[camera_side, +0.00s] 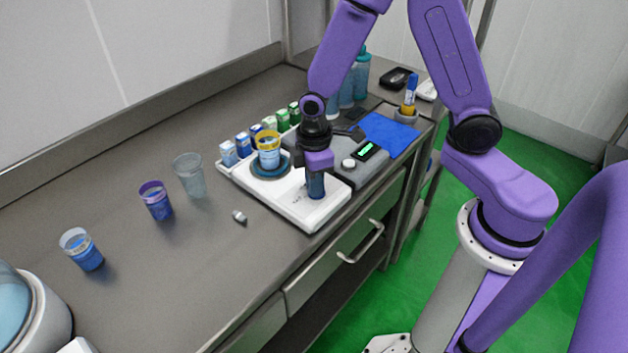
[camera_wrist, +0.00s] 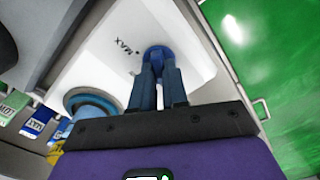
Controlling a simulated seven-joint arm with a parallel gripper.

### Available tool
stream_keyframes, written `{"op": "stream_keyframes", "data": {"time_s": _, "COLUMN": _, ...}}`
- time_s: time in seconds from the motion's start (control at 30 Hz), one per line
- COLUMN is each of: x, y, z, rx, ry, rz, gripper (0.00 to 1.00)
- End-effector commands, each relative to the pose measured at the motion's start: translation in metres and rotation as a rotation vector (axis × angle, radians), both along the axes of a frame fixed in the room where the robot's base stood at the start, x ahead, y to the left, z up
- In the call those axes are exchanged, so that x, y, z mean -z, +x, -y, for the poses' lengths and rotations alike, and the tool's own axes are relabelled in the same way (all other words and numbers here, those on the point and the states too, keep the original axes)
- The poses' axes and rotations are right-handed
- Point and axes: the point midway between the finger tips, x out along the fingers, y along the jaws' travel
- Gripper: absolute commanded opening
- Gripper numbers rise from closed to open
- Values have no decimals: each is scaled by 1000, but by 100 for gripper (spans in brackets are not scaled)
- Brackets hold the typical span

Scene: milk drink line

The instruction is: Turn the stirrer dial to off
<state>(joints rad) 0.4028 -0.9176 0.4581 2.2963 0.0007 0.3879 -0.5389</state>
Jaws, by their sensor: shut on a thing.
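The stirrer is a white flat unit (camera_side: 302,213) near the front edge of the bench; it also fills the middle of the wrist view (camera_wrist: 110,55). Its round blue dial (camera_wrist: 157,52) has the print MAX beside it. My gripper (camera_wrist: 157,75) is shut on the dial from above, one finger on each side. In the side view my gripper (camera_side: 316,190) points down at the stirrer's front and hides most of the dial. A yellow-rimmed cup (camera_side: 268,155) stands on the stirrer's blue round plate (camera_side: 285,169). The dial's exact setting cannot be told.
Small milk cartons (camera_side: 229,153) line up behind the stirrer. A grey device with a green display (camera_side: 366,151) stands close on its right. A clear cup (camera_side: 189,175), a purple-rimmed cup (camera_side: 156,200) and a blue-filled cup (camera_side: 82,250) stand to the left. A small piece (camera_side: 239,216) lies in front.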

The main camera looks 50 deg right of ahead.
Motion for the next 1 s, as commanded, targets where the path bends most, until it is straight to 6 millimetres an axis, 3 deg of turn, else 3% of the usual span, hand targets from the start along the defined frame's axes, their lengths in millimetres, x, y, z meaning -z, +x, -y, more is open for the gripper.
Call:
{"op": "stream_keyframes", "data": {"time_s": 0.4, "x": -1, "y": 0, "z": -1, "rx": -15, "ry": 1, "rz": 3, "gripper": 0}}
{"op": "stream_keyframes", "data": {"time_s": 0.43, "x": -1, "y": 0, "z": -1, "rx": -15, "ry": 1, "rz": 3, "gripper": 20}}
{"op": "stream_keyframes", "data": {"time_s": 0.5, "x": 0, "y": 0, "z": -1, "rx": -14, "ry": 1, "rz": 3, "gripper": 39}}
{"op": "stream_keyframes", "data": {"time_s": 0.83, "x": -2, "y": 0, "z": 0, "rx": -11, "ry": 1, "rz": 2, "gripper": 39}}
{"op": "stream_keyframes", "data": {"time_s": 1.0, "x": -14, "y": 1, "z": -1, "rx": -10, "ry": 3, "rz": 5, "gripper": 39}}
